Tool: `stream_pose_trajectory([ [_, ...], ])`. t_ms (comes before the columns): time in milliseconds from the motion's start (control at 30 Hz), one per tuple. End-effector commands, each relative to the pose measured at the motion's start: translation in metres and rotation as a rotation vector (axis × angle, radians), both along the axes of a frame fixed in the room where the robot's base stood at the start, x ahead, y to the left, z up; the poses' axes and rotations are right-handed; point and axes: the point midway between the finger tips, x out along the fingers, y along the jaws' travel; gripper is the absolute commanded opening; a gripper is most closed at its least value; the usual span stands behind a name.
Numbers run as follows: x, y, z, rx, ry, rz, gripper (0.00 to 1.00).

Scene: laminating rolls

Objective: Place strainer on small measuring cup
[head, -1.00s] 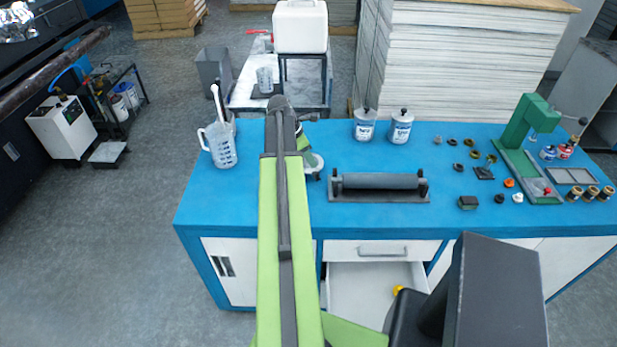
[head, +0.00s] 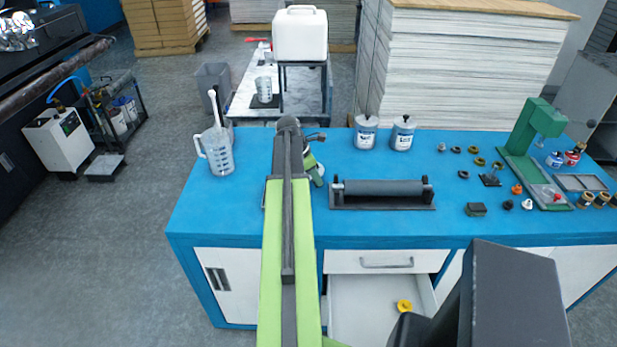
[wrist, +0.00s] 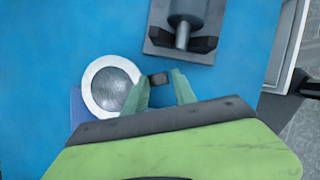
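The strainer (wrist: 112,87), a round pale rim with grey mesh, lies on the blue bench in the wrist view. A short dark piece (wrist: 158,79), seemingly its handle, is between the fingertips of my gripper (wrist: 161,76). The green fingers are apart, with a gap visible at least on the right. In the head view my gripper (head: 316,172) is low over the bench, left of the roller; my arm hides the strainer. A small clear measuring cup (head: 264,89) stands on a dark pad on the back table. A larger measuring jug (head: 217,152) stands at the bench's left end.
The roller stand (head: 382,194) is close right of my gripper, also in the wrist view (wrist: 186,28). Two lidded tins (head: 366,133) stand behind it. A white canister (head: 300,34) stands on a raised stand beside the cup. The open drawer (head: 365,312) juts out in front.

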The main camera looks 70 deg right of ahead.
Motion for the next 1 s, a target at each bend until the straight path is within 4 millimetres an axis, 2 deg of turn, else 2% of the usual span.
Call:
stream_pose_trajectory([
  [33,0.0001,0.0001,0.0001,0.0,0.0,0.0,0.24],
  [200,0.0004,0.0002,0.0002,0.0,0.0,0.0,0.02],
  [233,0.0004,0.0002,0.0002,0.0,0.0,0.0,0.0],
  [1000,0.0008,0.0003,0.0,0.0,0.0,0.001,0.0],
])
